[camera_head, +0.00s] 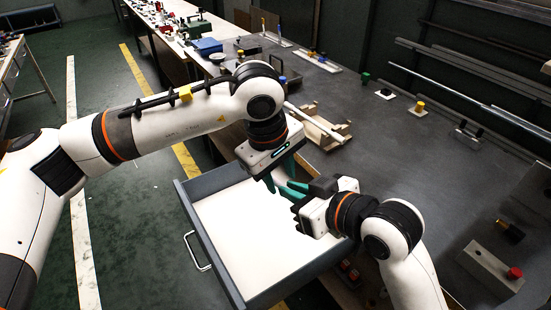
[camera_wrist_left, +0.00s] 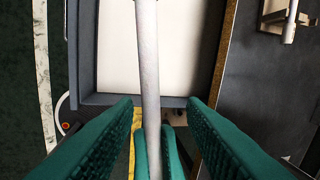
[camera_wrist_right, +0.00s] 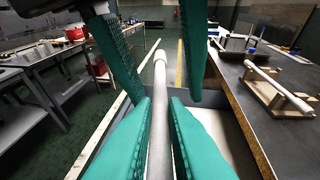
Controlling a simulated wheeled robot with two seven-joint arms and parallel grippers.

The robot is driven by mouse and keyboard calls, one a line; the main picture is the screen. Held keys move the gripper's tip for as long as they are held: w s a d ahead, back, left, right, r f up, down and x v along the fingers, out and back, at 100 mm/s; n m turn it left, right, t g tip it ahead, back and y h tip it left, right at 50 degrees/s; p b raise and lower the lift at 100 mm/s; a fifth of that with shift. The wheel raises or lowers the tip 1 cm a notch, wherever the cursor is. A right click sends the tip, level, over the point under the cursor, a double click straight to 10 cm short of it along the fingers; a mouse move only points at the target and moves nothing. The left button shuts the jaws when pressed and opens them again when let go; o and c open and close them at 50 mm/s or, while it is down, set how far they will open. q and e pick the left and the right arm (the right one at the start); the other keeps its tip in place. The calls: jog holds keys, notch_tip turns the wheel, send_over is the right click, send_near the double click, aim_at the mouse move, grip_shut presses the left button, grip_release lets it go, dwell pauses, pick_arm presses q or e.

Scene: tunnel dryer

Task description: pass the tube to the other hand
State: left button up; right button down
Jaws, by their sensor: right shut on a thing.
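The tube (camera_wrist_right: 159,125) is long, pale and round, with a wider collar near its far end in the right wrist view. My right gripper (camera_head: 289,191) is shut on it, fingers along both sides. In the left wrist view the tube (camera_wrist_left: 149,60) runs lengthwise between the spread green fingers of my left gripper (camera_wrist_left: 160,106), with gaps on both sides. My left gripper (camera_head: 278,182) is open, pointing down from above, and straddles the tube just past my right fingers. In the head view the grippers mostly hide the tube. Both are over the open drawer.
The grey open drawer (camera_head: 217,254) has a white, empty floor. On the dark bench (camera_head: 400,150), a wooden rack (camera_head: 341,131) bears another pale tube (camera_head: 317,122). Small blocks and rails stand farther back. The green floor at left is free.

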pick_arm(q)
jog(key=shift+f, duration=0.4)
jog(key=shift+c, duration=0.4)
grip_shut()
jog(key=shift+d+r, duration=0.1)
pick_arm(e)
jog(key=c, duration=1.4)
grip_release()
jog(key=shift+a, duration=0.1)
